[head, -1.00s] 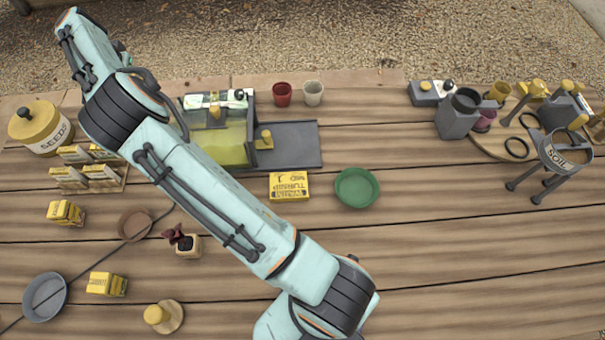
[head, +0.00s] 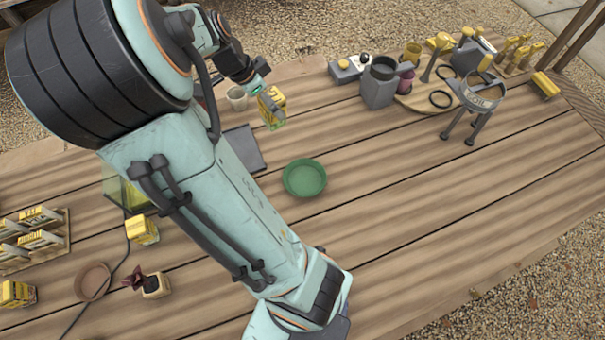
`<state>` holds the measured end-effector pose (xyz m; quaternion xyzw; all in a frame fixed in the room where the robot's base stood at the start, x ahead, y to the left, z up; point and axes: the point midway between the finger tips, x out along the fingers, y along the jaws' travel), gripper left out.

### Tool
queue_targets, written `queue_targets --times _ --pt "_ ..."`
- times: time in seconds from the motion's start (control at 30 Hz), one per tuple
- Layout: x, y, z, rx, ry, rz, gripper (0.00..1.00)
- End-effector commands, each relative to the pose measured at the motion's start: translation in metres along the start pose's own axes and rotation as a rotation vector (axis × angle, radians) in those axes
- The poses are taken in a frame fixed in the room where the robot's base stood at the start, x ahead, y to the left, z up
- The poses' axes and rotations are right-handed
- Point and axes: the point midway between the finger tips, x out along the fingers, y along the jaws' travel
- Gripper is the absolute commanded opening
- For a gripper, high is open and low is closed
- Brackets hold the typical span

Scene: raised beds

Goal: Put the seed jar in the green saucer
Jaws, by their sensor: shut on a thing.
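My gripper (head: 259,88) is at the upper middle of the head view, shut on a small yellow thing with a clear greenish part (head: 272,112). It looks like the seed jar, but its label cannot be read. It hangs tilted, above and left of the green saucer, apart from it. The green saucer (head: 305,178) is round, lies flat on the planks and looks empty. My arm runs across the left and middle of the view and hides part of the table.
A dark tray (head: 243,148) and a pale cup (head: 237,98) stand near the gripper. A grey pot (head: 380,84) and a tripod stand (head: 478,100) are at upper right. A brown saucer (head: 92,282) is lower left. Planks right of the green saucer are clear.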

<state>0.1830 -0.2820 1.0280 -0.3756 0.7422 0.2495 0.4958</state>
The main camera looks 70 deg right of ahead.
Motion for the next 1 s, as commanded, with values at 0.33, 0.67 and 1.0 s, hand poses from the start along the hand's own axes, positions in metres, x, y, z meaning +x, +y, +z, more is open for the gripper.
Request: queue_targets --times 0.33,0.67,1.0 --pt "0.027 0.078 -0.021 0.195 -0.002 0.082 0.04" --pt "0.07 0.076 -0.003 0.186 0.005 0.084 0.04" --pt "0.114 0.076 0.015 0.187 0.004 0.083 0.04"
